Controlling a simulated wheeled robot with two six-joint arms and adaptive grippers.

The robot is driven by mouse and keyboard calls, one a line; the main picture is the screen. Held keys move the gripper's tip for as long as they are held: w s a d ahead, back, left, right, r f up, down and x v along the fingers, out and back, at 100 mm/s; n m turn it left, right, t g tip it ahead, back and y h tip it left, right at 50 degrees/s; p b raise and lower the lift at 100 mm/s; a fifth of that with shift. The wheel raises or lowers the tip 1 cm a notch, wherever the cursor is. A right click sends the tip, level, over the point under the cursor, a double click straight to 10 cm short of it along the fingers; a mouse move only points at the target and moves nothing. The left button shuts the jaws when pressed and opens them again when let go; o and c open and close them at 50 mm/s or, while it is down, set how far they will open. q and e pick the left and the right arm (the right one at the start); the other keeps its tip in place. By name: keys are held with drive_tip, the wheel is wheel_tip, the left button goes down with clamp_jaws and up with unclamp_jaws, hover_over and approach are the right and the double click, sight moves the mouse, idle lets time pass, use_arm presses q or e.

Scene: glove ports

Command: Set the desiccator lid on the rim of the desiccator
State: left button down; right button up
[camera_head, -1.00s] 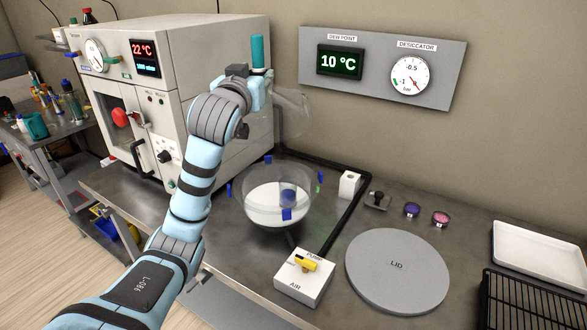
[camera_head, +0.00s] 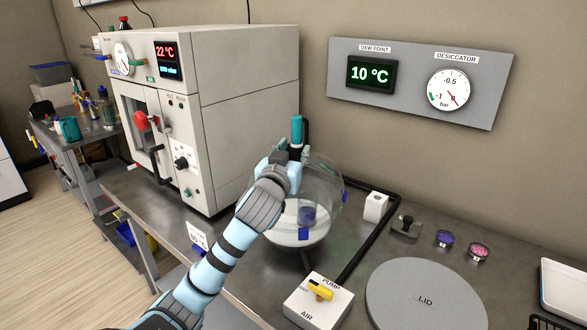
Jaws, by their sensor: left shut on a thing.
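The clear glass desiccator lid (camera_head: 325,180) is a dome. My left gripper (camera_head: 297,155) is shut on it at its top, and my wrist hides the grip itself. The lid is directly above the desiccator (camera_head: 290,237), a glass bowl with a white plate inside and blue tabs around its rim. The lid's lower edge is close to the rim; I cannot tell whether they touch. A small blue-topped container (camera_head: 307,215) shows inside through the glass. My forearm covers the bowl's left side. My right gripper is not in view.
A grey disc marked LID (camera_head: 425,300) lies on the bench at the front right. The yellow-handled pump/air valve box (camera_head: 319,300) stands in front of the bowl. The white oven (camera_head: 210,110) stands at the left. A black hose (camera_head: 375,235) runs behind and right of the bowl.

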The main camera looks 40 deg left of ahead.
use_arm(q)
wheel_tip(320, 180, down, 3)
drive_tip(key=shift+s+r+b, duration=0.15)
drive_tip(key=shift+r+b, duration=0.05)
drive_tip(key=shift+b, duration=0.1)
drive_tip(key=c, duration=1.5)
unclamp_jaws()
drive_tip(key=o, duration=0.4)
drive_tip(key=shift+o, duration=0.2)
drive_tip(key=shift+r, duration=0.1)
